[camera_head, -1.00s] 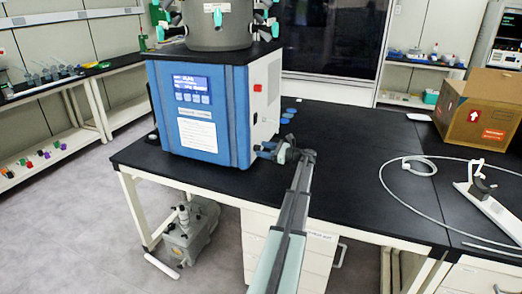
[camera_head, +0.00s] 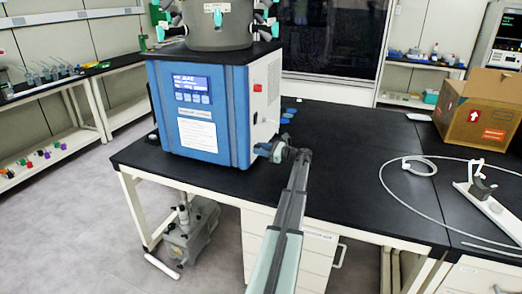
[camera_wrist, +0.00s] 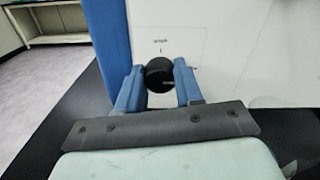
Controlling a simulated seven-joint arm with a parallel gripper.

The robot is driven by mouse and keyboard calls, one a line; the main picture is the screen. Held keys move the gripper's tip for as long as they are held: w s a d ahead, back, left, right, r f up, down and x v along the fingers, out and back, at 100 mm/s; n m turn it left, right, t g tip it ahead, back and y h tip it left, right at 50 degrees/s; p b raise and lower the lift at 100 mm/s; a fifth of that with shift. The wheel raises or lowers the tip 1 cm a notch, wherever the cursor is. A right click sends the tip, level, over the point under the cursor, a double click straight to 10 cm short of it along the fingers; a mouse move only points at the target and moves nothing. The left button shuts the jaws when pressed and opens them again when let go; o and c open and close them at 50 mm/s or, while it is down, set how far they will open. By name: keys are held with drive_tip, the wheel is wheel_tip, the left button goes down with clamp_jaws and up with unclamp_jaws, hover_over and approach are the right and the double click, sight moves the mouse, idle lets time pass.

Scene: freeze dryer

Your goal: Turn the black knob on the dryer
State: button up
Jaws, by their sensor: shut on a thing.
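The dryer (camera_head: 202,115) is a blue box with a lit display on its front and a white right side. It stands on the black bench. The black knob (camera_wrist: 159,75) sticks out from the white side panel in the wrist view, below a small printed label. My gripper (camera_wrist: 159,80) has its two blue fingers on either side of the knob and is shut on it. In the head view my gripper (camera_head: 268,150) reaches the lower right side of the dryer. The knob is hidden there by my gripper.
A red switch (camera_head: 257,88) sits higher on the white side panel. Blue discs (camera_head: 288,114) lie on the bench behind my gripper. A cardboard box (camera_head: 478,112) and a grey hose (camera_head: 390,190) are at the right. The bench (camera_head: 350,150) between is clear.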

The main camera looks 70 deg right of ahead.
drive_tip(key=shift+c, duration=1.3)
drive_tip(key=shift+n, duration=0.4)
drive_tip(key=shift+a+f+n, duration=0.1)
drive_tip(key=shift+n, duration=4.2)
drive_tip(key=shift+f+n, duration=0.1)
drive_tip(key=shift+n, duration=4.2)
drive_tip(key=o, duration=1)
